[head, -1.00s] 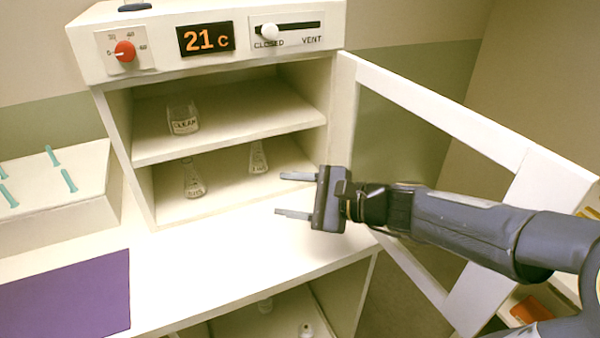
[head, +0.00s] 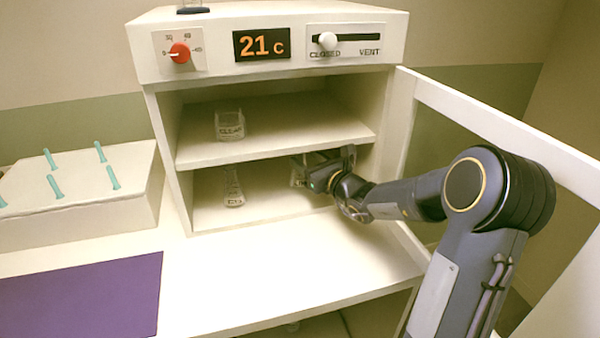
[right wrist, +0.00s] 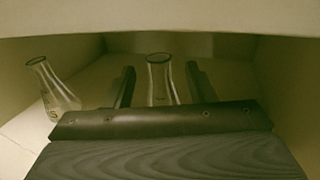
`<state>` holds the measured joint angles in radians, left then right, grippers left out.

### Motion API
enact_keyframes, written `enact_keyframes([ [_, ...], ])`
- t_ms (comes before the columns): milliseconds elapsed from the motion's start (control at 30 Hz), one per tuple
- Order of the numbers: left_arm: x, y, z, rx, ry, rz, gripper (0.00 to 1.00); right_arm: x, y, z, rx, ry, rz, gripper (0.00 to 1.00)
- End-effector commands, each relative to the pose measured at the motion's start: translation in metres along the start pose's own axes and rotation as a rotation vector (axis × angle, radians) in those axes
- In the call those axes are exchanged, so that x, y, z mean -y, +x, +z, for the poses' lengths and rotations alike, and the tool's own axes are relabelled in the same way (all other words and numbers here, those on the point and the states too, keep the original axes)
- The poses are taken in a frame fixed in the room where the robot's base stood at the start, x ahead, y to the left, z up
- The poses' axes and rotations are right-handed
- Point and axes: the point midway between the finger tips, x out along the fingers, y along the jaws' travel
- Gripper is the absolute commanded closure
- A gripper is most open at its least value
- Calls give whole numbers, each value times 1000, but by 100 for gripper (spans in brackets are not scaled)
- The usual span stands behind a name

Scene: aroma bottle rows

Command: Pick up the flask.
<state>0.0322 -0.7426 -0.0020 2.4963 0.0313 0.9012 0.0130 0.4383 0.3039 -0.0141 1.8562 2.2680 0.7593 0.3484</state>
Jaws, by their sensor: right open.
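Two clear glass flasks stand on the lower shelf of the open cabinet. The left flask (head: 233,188) is upright in the head view, and it also shows at the left of the right wrist view (right wrist: 55,88). The right flask (head: 297,175) is partly hidden behind my right gripper (head: 312,168). In the right wrist view, this flask (right wrist: 160,78) stands between the two spread fingers, its lower part hidden by the gripper body. My right gripper is open and reaches into the lower compartment. My left gripper is not in view.
A beaker (head: 229,125) stands on the upper shelf (head: 290,135), above my gripper. The open cabinet door (head: 480,120) is to the right, behind my right arm. A white rack with teal pegs (head: 80,195) and a purple mat (head: 80,295) lie left. The counter front is clear.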

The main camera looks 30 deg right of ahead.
Motion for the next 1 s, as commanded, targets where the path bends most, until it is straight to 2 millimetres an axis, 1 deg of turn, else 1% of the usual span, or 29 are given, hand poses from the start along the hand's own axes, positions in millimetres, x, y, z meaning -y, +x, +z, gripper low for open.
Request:
enact_keyframes([
  [33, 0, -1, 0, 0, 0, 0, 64, -1, 6, 0, -1, 1, 2, 50],
  [100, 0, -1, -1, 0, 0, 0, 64, -1, 10, 0, 0, 0, 1, 50],
  [333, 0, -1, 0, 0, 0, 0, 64, -1, 11, 0, 0, -1, 0, 50],
  [700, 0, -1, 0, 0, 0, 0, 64, 0, 10, 0, 0, -1, 0, 99],
  [733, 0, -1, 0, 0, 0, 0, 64, 0, 10, 0, 0, -1, 0, 100],
  [1000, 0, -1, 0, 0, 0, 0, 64, 0, 10, 0, 1, -1, 0, 100],
])
